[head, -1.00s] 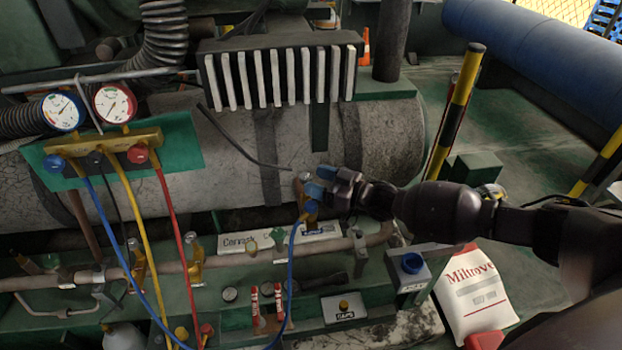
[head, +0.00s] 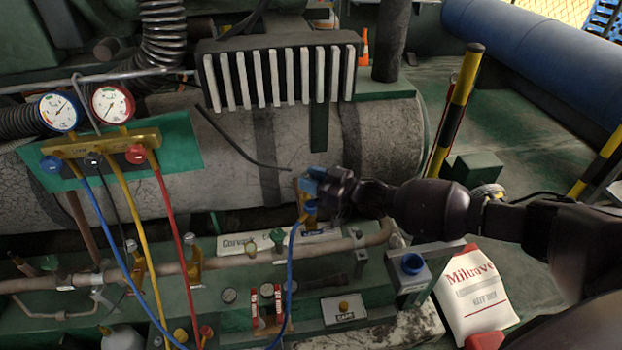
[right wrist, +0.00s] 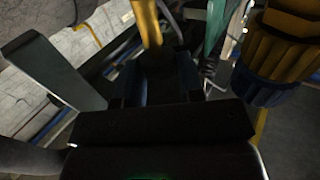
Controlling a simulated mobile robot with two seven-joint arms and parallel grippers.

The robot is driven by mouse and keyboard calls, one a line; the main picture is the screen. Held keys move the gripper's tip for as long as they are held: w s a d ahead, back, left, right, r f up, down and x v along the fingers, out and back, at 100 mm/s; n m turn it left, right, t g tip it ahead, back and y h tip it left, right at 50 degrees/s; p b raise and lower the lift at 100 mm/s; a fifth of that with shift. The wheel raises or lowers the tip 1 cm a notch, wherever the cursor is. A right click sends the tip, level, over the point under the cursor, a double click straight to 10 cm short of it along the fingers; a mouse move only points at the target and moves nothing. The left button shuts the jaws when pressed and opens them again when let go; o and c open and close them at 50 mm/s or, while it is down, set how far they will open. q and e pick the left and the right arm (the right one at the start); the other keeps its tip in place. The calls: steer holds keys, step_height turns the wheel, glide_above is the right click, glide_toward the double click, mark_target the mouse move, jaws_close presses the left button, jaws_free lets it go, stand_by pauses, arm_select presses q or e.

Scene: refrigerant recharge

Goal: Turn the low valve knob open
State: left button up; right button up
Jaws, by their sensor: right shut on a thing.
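A blue knob (head: 312,182) sits on a brass fitting at the upper end of the blue hose (head: 291,262), in the middle of the head view. My right gripper (head: 318,188) reaches it from the right and is shut on it. The fingers partly hide the knob. In the right wrist view the jaws (right wrist: 155,85) close on a dark blue piece, with a yellow stem (right wrist: 148,25) beyond. A ribbed blue and brass coupler (right wrist: 275,65) is close on the right there. The manifold at left carries another blue knob (head: 52,164). My left gripper is not in view.
The manifold's two gauges (head: 60,112) stand at upper left, with yellow (head: 128,240) and red (head: 172,215) hoses hanging down. A grey tank (head: 390,140) lies behind my gripper. A pipe (head: 225,262) runs below. A white sack (head: 475,295) stands at lower right.

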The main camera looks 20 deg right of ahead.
steer(key=n+g+y+b, duration=0.1)
steer(key=g+y+b, duration=0.1)
steer(key=b, duration=0.1)
steer(key=shift+w+d+f+n, duration=0.1)
steer(key=shift+w+f+n, duration=0.05)
steer(key=shift+f+n, duration=0.25)
steer(key=shift+w+d+n+g+y+b, duration=0.1)
steer(key=shift+n+g+y+b, duration=0.65)
steer(key=shift+g+b, duration=0.3)
steer(key=shift+r+n+g+y+b, duration=0.4)
steer(key=shift+n+g, duration=0.15)
steer(key=shift+g, duration=0.1)
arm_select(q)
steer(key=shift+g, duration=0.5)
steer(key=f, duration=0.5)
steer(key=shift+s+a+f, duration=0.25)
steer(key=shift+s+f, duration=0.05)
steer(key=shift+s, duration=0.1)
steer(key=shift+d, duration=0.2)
arm_select(e)
steer(key=o, duration=0.9)
arm_select(q)
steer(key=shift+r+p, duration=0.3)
steer(key=shift+p, duration=0.1)
arm_select(e)
steer(key=shift+v, duration=3.8)
